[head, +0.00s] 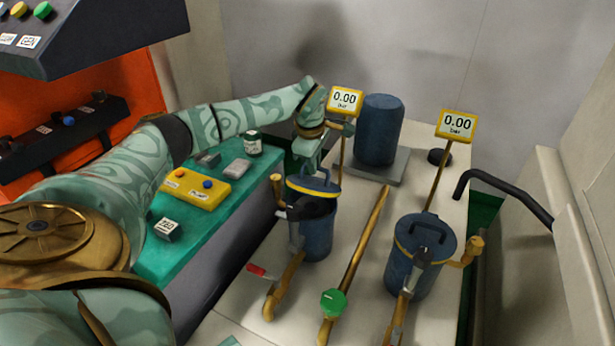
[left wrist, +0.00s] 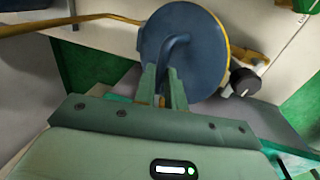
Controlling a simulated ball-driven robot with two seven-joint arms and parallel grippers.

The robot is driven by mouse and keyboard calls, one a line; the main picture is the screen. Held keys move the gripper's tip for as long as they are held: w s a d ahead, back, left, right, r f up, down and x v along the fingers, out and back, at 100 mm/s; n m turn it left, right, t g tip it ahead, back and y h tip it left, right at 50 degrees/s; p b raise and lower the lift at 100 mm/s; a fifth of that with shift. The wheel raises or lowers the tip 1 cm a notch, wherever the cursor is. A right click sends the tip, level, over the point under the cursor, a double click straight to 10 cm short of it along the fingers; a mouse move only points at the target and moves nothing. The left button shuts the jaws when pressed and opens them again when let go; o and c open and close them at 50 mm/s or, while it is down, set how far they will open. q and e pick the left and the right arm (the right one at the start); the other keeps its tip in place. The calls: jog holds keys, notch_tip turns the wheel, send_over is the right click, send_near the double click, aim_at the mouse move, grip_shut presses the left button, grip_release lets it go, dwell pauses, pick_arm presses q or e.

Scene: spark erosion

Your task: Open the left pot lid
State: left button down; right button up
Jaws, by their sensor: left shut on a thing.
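The left pot (head: 317,240) is a blue cylinder standing on the pale bench. Its blue lid (head: 326,186), with a yellow rim, is at the pot's top; I cannot tell whether it is slightly raised. My left gripper (head: 309,160) comes down from above and is shut on the lid's handle. In the left wrist view, the fingers (left wrist: 165,84) close around the bent blue handle (left wrist: 176,48), with the round lid (left wrist: 208,50) beyond. The fingers hide part of the handle. My right gripper is not in view.
A second blue pot (head: 421,270) with a closed lid stands to the right. A brass pipe with a green knob (head: 333,301) runs between the pots. Gauges (head: 345,100) and (head: 456,124) rise on thin posts. A blue cylinder (head: 380,130) stands behind. A green side table (head: 205,235) is left.

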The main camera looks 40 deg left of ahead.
pick_arm(q)
jog(key=shift+w, duration=0.1)
jog(key=shift+w+a+r, duration=0.2)
jog(key=shift+w, duration=0.35)
jog(key=shift+w+a+r, duration=0.15)
jog(key=shift+w+a, duration=0.05)
jog(key=shift+w, duration=0.35)
jog(key=shift+w, duration=0.15)
jog(key=shift+w+a+b, duration=0.25)
jog(key=shift+w+b, duration=0.3)
jog(key=shift+w, duration=0.15)
jog(key=shift+w+a+r, duration=0.15)
jog(key=shift+w+r, duration=0.05)
jog(key=shift+w, duration=0.25)
jog(key=shift+w, duration=0.1)
